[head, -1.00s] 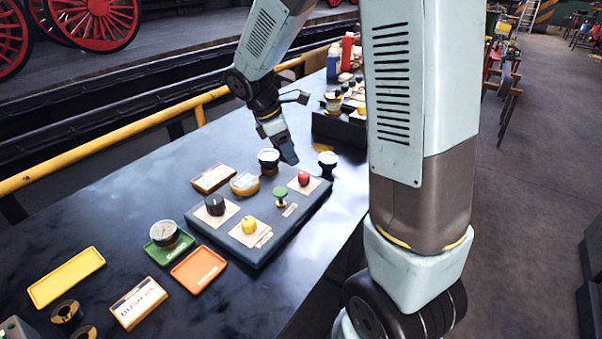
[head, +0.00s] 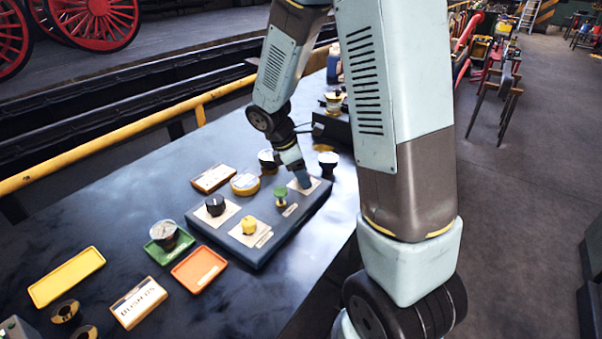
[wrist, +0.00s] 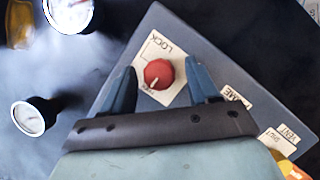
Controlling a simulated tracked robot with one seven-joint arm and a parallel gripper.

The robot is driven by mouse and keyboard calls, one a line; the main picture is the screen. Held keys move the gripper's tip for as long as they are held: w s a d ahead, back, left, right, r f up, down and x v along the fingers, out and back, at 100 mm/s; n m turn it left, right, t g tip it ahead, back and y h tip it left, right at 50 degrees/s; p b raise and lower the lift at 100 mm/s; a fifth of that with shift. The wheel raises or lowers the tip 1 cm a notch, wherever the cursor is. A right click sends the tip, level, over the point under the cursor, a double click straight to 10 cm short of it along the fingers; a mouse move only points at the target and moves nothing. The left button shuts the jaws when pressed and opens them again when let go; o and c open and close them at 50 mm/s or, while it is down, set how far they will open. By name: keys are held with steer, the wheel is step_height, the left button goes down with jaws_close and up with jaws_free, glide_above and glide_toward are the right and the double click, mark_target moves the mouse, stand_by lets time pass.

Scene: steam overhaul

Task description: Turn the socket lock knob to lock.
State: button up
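The red socket lock knob (wrist: 159,74) shows in the wrist view on a cream plate (wrist: 150,55) marked LOCK near its upper edge. The knob's pale pointer mark faces the lower left in that view, away from the LOCK word. My gripper (wrist: 165,80) is open, with one blue finger on each side of the knob; I cannot tell whether either finger touches it. In the head view my gripper (head: 302,182) is down over the far right corner of the grey panel (head: 262,255) and hides the red knob.
The panel also carries a green knob (head: 280,193), a yellow knob (head: 249,223) and a black knob (head: 215,204). Gauges stand close by, one beyond the panel's right end (head: 328,162). Trays, including an orange one (head: 199,270), lie to the left.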

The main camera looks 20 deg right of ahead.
steer(key=c, duration=0.9)
steer(key=shift+a, duration=0.2)
steer(key=shift+c, duration=0.4)
steer(key=shift+d, duration=0.15)
